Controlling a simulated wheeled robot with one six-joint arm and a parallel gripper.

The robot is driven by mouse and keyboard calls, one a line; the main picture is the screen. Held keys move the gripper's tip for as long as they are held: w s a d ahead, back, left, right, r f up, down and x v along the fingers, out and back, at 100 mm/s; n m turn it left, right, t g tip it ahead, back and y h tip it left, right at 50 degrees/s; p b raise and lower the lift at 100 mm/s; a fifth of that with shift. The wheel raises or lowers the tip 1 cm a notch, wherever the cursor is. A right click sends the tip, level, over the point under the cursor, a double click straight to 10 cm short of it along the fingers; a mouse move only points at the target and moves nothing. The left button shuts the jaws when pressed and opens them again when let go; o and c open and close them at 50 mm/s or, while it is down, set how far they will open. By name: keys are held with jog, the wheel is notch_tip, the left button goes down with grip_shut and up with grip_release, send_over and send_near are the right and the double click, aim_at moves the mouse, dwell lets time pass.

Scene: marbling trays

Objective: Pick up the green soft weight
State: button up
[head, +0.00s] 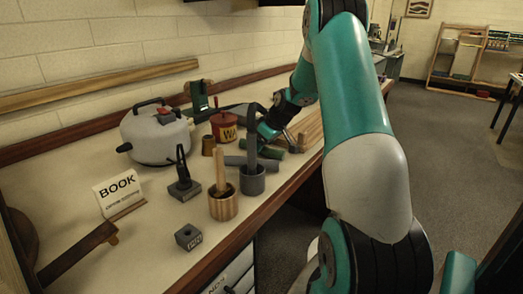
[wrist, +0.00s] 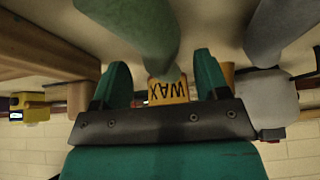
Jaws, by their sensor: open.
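The green soft weight (head: 274,154) is a dull green roll lying on the bench, near the bench's front edge. In the wrist view it (wrist: 135,28) is large and close, running from the top edge toward the space between the fingertips. My gripper (head: 267,134) is just above and behind it in the head view, partly hiding the area. In the wrist view my gripper (wrist: 162,75) has its two green fingers spread apart with nothing clamped between them. I cannot tell whether a finger touches the weight.
A grey roll (head: 236,161) lies beside the green weight, left of it. A red and yellow WAX tin (head: 224,127) stands behind. A grey cup (head: 252,181) and a wooden cup (head: 223,204) with upright tools stand in front. Wooden pieces (head: 308,130) are to the right.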

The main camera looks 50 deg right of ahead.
jog(key=shift+w+f, duration=0.35)
jog(key=shift+f, duration=0.3)
jog(key=c, duration=1.2)
jog(key=shift+r, duration=0.15)
